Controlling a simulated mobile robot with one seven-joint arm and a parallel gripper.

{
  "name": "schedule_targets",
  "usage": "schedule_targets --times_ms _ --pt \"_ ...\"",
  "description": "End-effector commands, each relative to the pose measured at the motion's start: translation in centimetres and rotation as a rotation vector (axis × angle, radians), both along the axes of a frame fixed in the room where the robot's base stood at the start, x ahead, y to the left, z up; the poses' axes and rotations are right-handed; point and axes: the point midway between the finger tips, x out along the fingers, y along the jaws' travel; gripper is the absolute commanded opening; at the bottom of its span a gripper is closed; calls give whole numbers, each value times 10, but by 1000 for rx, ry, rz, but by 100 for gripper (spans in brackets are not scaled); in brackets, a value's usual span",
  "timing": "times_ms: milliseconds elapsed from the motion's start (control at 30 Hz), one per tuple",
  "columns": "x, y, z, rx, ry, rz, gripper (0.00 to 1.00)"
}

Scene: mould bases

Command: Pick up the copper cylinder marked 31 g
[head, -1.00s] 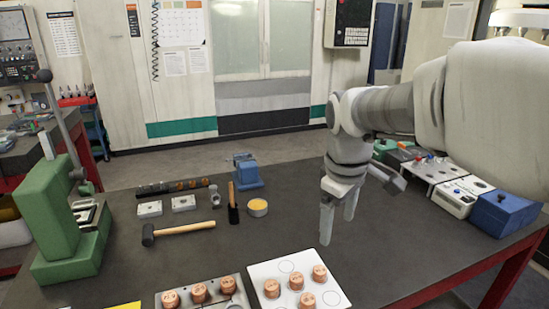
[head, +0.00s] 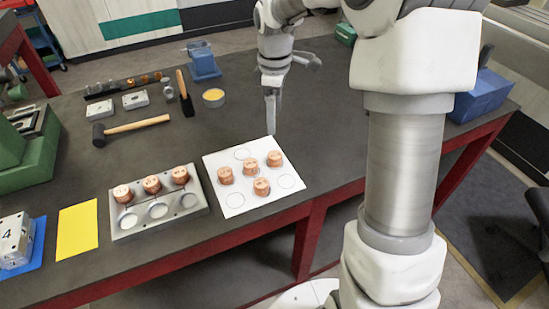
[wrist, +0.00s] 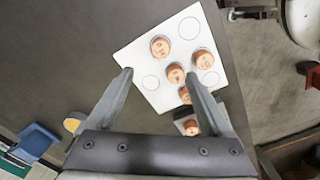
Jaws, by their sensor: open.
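Three more, including this middle one (head: 152,184), stand in the back row of a grey metal block (head: 128,229). Their tops carry marks too small to read, so I cannot tell which is 31 g. My gripper (head: 270,128) is above the table near the card's back edge. In the wrist view my gripper (wrist: 156,76) is open and empty, with cylinders beyond its fingers.
A yellow sheet (head: 78,230) lies left of the block. A hammer (head: 138,126), a blue vise (head: 203,62), a round yellow-topped tin (head: 213,97) and a green press (head: 35,165) stand farther back and left. A blue box (head: 482,97) is at right. Bare table surrounds the card's back.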

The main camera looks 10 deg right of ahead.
Motion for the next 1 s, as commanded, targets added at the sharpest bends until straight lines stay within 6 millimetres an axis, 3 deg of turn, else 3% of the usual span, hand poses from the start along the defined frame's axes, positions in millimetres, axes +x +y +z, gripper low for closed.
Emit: schedule_targets --times_ms 100,300,567,833,1000 --pt "-1 0 -29 0 5 1 84" --pt "-1 0 -65 0 2 0 84" --pt "-1 0 -84 -1 1 -1 84" --pt "-2 0 -123 0 2 0 84" --pt "-2 0 -130 0 -1 -1 84"
